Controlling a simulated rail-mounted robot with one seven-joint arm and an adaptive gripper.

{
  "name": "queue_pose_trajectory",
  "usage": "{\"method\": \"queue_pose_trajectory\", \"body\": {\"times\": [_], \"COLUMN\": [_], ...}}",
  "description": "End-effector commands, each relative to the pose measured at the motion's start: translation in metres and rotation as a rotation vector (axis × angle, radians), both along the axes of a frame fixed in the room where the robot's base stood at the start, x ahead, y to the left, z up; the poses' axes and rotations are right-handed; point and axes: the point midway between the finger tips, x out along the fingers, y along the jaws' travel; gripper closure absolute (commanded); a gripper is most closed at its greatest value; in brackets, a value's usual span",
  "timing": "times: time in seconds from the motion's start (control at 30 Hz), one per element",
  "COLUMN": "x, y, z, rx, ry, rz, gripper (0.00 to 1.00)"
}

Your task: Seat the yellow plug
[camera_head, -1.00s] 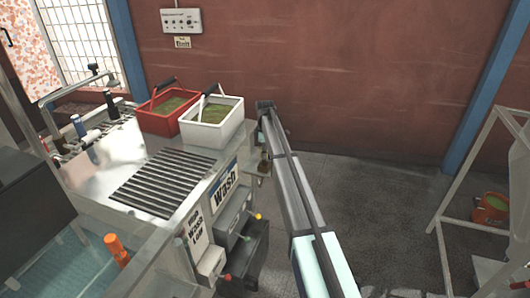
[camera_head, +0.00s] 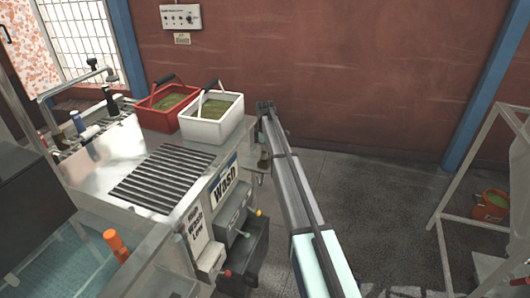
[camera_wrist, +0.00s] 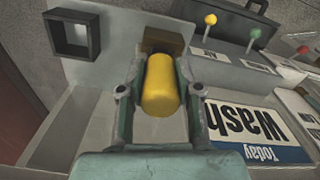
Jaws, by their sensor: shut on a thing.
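The yellow plug (camera_wrist: 160,88) is a rounded yellow cylinder in the middle of the wrist view. My gripper (camera_wrist: 161,72) has a finger on each side of it and is shut on it. A brown block (camera_wrist: 163,40) shows just beyond the plug's far end. I cannot tell whether they touch or are one piece. A dark square frame with an opening (camera_wrist: 72,48) stands on a pale panel (camera_wrist: 112,58) to the left of the plug, apart from it. In the head view my arm hides most of the gripper, and the plug cannot be made out.
The Wash sign (camera_head: 223,187) is on the side of the metal counter (camera_head: 205,153). Levers with yellow (camera_wrist: 210,19), green and red knobs are at the upper right of the wrist view. A white basket (camera_head: 212,128) and a red basket (camera_head: 150,119) stand on the counter.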

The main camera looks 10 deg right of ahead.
Motion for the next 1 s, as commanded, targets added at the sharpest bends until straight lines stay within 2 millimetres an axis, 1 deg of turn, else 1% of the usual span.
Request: {"method": "queue_pose_trajectory", "body": {"times": [0.47,0.5,0.57,0.87,1.0], "x": [0.0001,0.0002,0.0001,0.0,0.0003], "y": [0.0,0.0,0.0,0.0,0.0], "z": [-0.0108,-0.0106,-0.0104,-0.0105,-0.0048], "rx": [0.0,0.0,0.0,0.0,0.0], "ry": [0.0,-0.001,-0.001,0.0,-0.001], "rz": [0.0,0.0,0.0,0.0,0.0], "gripper": [1.0,0.59,0.38,0.37,0.37]}}
